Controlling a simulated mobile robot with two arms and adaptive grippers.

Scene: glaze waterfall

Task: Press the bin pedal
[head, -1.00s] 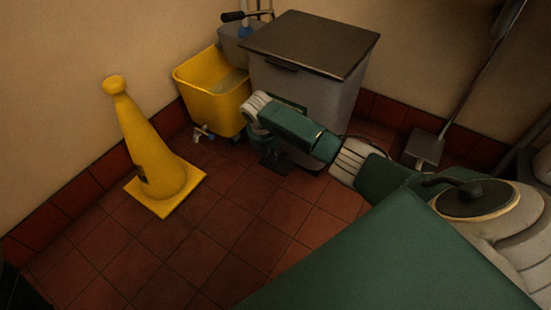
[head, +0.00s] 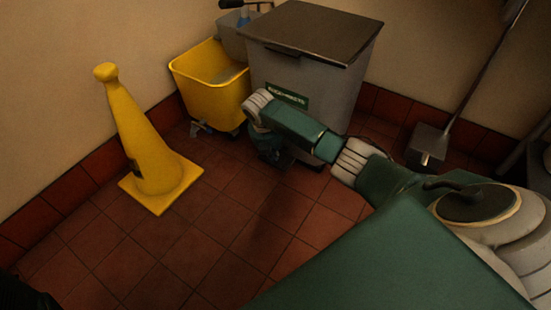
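The grey bin (head: 340,88) stands against the back wall with its dark lid (head: 315,30) closed. A green label (head: 288,96) is on its front. My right arm reaches in from the right, and its wrist bends down in front of the bin. My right gripper (head: 280,158) is low at the bin's front base, dark and mostly hidden by the wrist. I cannot tell whether its fingers are open or shut. The pedal is not clearly visible behind the gripper, and I cannot tell whether they touch. My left gripper is not in view.
A yellow mop bucket (head: 207,82) stands close to the bin's left side. A yellow cone (head: 150,150) stands farther left. A long-handled dustpan (head: 428,145) is by the wall at right. The red tiled floor (head: 215,225) in front is clear.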

